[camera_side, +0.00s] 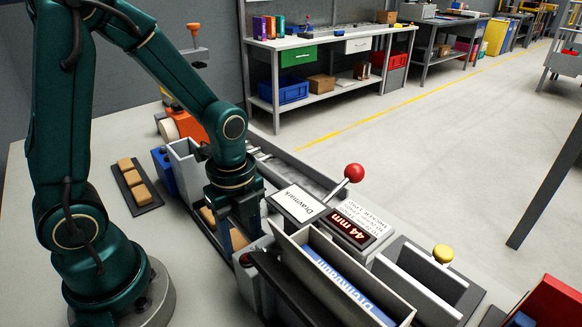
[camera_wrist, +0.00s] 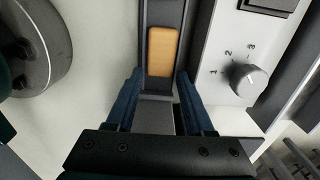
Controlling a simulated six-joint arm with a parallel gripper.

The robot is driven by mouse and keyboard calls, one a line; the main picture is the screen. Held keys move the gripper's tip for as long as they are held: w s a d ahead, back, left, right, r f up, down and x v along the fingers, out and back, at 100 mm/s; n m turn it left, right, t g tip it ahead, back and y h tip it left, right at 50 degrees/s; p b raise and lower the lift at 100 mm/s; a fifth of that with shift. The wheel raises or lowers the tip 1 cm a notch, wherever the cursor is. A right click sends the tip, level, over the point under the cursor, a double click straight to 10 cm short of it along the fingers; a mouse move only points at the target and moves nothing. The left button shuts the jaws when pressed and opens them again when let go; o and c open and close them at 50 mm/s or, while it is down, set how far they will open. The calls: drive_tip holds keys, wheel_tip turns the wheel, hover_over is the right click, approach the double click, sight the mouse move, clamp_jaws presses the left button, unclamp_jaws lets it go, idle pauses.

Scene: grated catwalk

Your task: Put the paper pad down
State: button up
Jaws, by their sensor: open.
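A tan, block-shaped pad (camera_wrist: 162,50) lies flat in a narrow dark channel (camera_wrist: 160,13) in the wrist view. I take it to be the paper pad. My gripper (camera_wrist: 160,73) is open, its two blue fingers apart on either side of the channel, with the pad's near end around the fingertips. I cannot tell whether either finger touches it. In the side view my gripper (camera_side: 229,238) points down into the machine's channel, and a tan pad (camera_side: 208,215) shows partly beside it; my arm hides the rest.
Several tan pads sit on a dark tray (camera_side: 137,190) on the bench at left. The machine has a red-knobbed lever (camera_side: 354,173), a "44 mm" display (camera_side: 349,228) and a yellow knob (camera_side: 443,253). A numbered dial (camera_wrist: 249,78) stands right of the channel.

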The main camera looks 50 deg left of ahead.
drive_tip(key=s+r+n+t, duration=0.2)
drive_tip(key=r+n, duration=0.4)
drive_tip(key=n, duration=0.3)
drive_tip(key=s+d+r+n+t, duration=0.1)
drive_tip(key=s+r+n+t, duration=0.1)
drive_tip(key=r+n, duration=0.5)
drive_tip(key=shift+r+n+t, duration=0.15)
drive_tip(key=shift+n+t, duration=0.65)
drive_tip(key=shift+n, duration=0.2)
drive_tip(key=o, duration=0.8)
drive_tip(key=shift+c, duration=0.2)
